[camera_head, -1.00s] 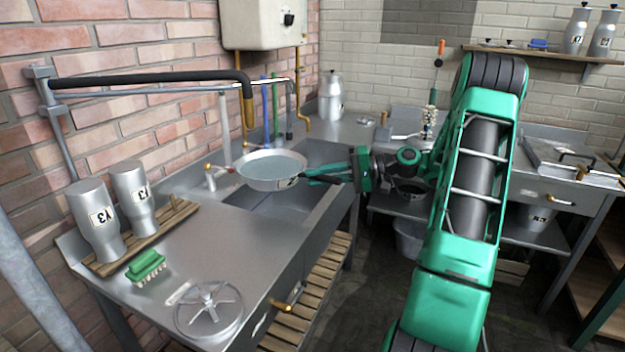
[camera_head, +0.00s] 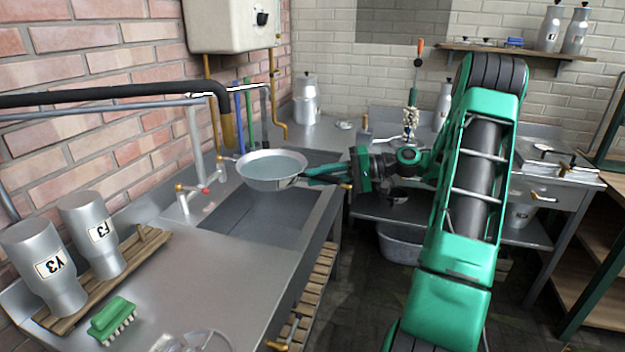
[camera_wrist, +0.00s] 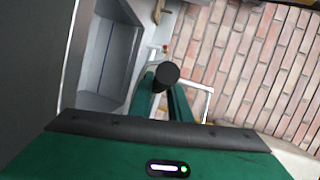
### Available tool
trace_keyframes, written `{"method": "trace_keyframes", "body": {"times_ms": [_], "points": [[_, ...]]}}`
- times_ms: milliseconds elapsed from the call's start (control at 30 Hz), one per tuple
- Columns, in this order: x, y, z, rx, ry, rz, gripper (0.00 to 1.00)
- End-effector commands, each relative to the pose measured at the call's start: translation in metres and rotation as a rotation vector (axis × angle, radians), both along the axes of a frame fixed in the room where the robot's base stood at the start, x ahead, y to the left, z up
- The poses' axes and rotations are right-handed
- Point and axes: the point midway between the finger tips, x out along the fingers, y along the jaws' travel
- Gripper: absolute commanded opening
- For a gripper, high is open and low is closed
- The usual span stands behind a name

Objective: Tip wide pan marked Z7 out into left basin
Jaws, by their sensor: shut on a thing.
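A wide round metal pan (camera_head: 262,184) with clear liquid in it hangs about level above the sink in the head view. Its marking cannot be read here. My gripper (camera_head: 312,176) is at the pan's right side, shut on its handle. In the wrist view, a dark round end, likely the handle's (camera_wrist: 167,74), shows between the green fingers. The pan's bowl cannot be made out there. The sunken sink (camera_head: 245,215) lies below and in front of the pan, and a basin (camera_wrist: 105,60) shows in the wrist view. The pan hides part of the sink, so the division between basins is unclear.
A black-sleeved spout pipe (camera_head: 228,115) hangs just left of the pan. A tap (camera_head: 183,198) stands at the sink's left edge. Metal canisters (camera_head: 90,235) stand on a wooden rack, with a green brush (camera_head: 112,318) in front. A lidded can (camera_head: 306,100) stands behind.

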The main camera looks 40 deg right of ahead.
Motion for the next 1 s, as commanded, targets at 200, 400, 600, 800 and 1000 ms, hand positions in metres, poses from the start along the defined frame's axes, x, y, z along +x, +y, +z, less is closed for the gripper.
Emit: {"method": "trace_keyframes", "body": {"times_ms": [200,400,600,800,1000], "points": [[0.000,0.001,0.002,-0.025,-0.016,0.000,0.00],[-0.001,0.004,0.002,-0.120,-0.052,0.002,0.00],[-0.002,0.007,0.001,-0.225,-0.091,0.002,0.00],[-0.004,0.010,0.001,-0.349,-0.136,0.001,0.00],[-0.005,0.015,-0.002,-0.522,-0.202,0.002,0.00]]}}
